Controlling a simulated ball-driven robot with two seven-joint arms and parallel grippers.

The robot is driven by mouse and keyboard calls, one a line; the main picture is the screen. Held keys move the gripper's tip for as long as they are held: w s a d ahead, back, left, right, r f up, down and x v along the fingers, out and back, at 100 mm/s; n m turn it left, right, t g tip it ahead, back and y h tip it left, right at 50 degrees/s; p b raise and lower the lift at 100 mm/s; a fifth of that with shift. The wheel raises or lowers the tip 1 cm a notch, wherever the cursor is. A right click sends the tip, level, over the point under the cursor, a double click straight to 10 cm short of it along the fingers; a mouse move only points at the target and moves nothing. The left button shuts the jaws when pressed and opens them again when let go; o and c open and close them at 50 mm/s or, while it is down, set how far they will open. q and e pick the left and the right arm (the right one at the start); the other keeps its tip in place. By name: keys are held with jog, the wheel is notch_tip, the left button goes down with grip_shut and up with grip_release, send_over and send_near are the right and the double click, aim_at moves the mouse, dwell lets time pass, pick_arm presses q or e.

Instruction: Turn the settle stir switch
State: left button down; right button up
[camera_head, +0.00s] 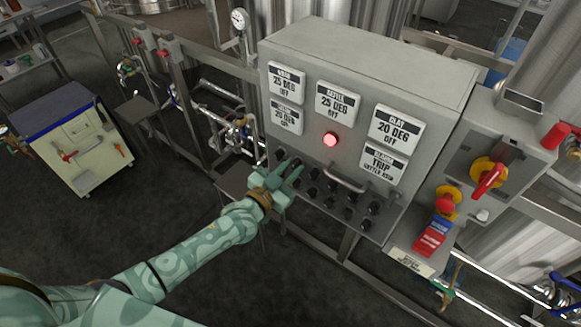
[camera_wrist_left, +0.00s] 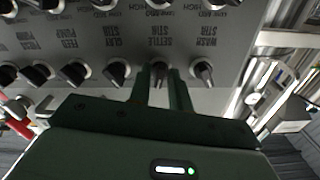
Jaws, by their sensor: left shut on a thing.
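The grey control panel (camera_head: 370,85) carries rows of black switches below its display plates. In the left wrist view the labels are upside down, and the settle stir switch (camera_wrist_left: 158,76) sits under the label "SETTLE STIR". My left gripper (camera_head: 290,173) is at the lower left of the panel face. In the left wrist view its two dark fingers (camera_wrist_left: 158,82) stand on either side of the settle stir switch, shut on it. The wash stir switch (camera_wrist_left: 203,73) and the clay stir switch (camera_wrist_left: 117,71) are close on either side. My right gripper is not in view.
A red lamp (camera_head: 331,140) is lit on the panel. A handle (camera_head: 345,181) juts from the panel right of my left gripper. A box with a red-and-yellow rotary switch (camera_head: 488,178) stands at right. A tool cart (camera_head: 75,145) stands at left on open floor.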

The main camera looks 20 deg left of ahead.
pick_arm(q)
jog(key=n, duration=0.4)
jog(key=shift+n+p, duration=0.3)
jog(key=shift+p, duration=0.1)
jog(key=shift+n, duration=1.9)
jog(key=c, duration=1.5)
grip_release()
jog(key=p+v, duration=0.2)
jog(key=v, duration=1.4)
jog(key=shift+s, duration=0.2)
